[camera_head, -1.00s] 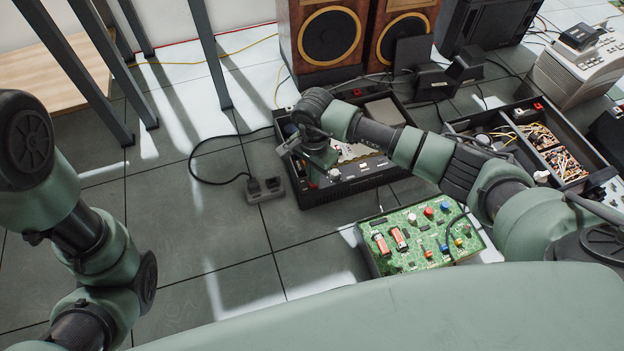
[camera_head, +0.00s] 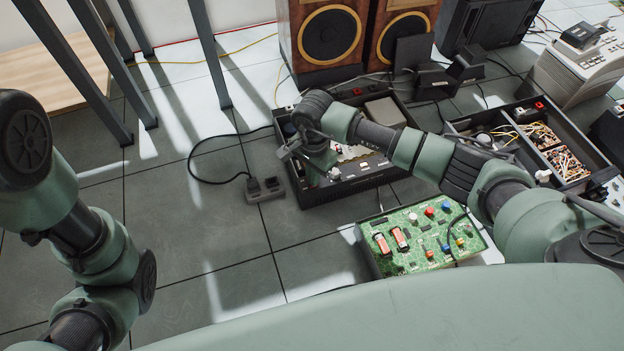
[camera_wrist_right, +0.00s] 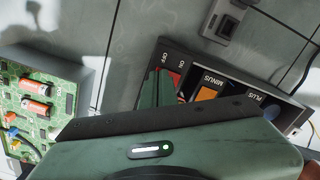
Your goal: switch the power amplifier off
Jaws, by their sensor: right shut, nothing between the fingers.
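An open black box of electronics (camera_head: 365,182), apparently the power amplifier, stands on the floor in the middle of the head view. In the right wrist view its front panel (camera_wrist_right: 228,75) carries a red switch (camera_wrist_right: 174,78) beside lettering that includes "ON", and the labels "MINUS" and "PLUS". My right gripper (camera_head: 331,171) is shut and empty, over the front left part of the box. In the right wrist view its green fingertips (camera_wrist_right: 157,88) are close beside the red switch and partly cover it. I cannot tell whether they touch. My left gripper is out of view.
A green circuit board (camera_head: 420,238) lies in front of the box. A socket block (camera_head: 265,190) with a black cable is at its left. Another open black box (camera_head: 592,150) with wires is at the right. Wooden speakers (camera_head: 330,38) stand behind.

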